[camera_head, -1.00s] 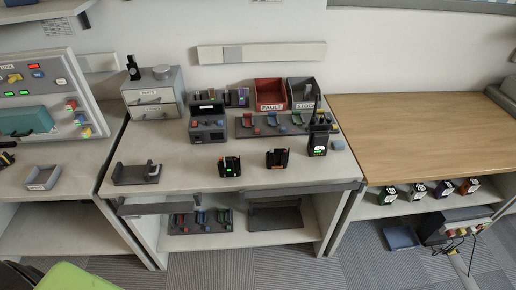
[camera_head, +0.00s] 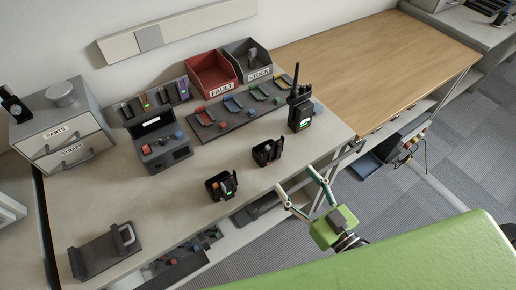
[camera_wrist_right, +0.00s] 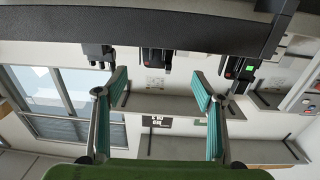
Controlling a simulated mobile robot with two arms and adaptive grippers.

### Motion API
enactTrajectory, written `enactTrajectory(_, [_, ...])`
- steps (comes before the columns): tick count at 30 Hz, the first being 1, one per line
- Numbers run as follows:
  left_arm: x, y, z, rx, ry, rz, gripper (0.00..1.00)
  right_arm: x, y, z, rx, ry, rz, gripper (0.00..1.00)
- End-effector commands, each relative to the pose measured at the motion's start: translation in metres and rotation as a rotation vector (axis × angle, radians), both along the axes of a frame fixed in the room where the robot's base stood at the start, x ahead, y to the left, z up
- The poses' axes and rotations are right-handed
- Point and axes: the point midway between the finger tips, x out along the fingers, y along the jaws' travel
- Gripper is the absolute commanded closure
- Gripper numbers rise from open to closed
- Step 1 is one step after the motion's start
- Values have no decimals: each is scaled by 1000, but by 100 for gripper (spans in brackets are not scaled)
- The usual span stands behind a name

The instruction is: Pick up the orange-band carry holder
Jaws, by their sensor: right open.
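Two small black carry holders stand near the front edge of the workbench in the head view. One holder (camera_head: 268,152) looks empty and stands to the right. The other holder (camera_head: 222,186) has a small green light and stands nearer the front. The orange band is too small to make out clearly on either. My right gripper (camera_head: 294,179) is open and empty, in front of the bench edge, apart from both holders. In the right wrist view my gripper (camera_wrist_right: 158,88) has its fingers spread, with a dark holder (camera_wrist_right: 155,62) beyond the gap. My left gripper is not in view.
A black radio (camera_head: 300,115) stands upright right of the holders. Behind are a tray of coloured parts (camera_head: 200,130), a red FAULT bin (camera_head: 207,76) and a grey STOCK bin (camera_head: 238,61). A grey cradle (camera_head: 90,262) sits front left. The wooden table (camera_head: 375,55) is clear.

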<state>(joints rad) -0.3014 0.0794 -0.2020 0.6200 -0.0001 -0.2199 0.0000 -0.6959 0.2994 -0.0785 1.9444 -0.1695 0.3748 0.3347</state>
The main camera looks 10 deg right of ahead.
Motion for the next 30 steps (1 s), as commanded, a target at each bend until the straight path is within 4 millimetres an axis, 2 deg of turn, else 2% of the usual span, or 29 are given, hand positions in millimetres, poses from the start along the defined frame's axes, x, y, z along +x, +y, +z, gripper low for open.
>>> enactTrajectory(4, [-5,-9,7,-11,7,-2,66,29,9,4,0,-4,0,38])
enactTrajectory(9, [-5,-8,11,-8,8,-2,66,55,17,2,1,-2,-1,38])
enactTrajectory(17, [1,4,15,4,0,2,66,71,23,2,0,1,-1,38])
enactTrajectory(24, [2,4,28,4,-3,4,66,103,31,8,0,-1,-1,38])
enactTrajectory(30, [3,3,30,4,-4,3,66,117,35,5,-1,2,-1,38])
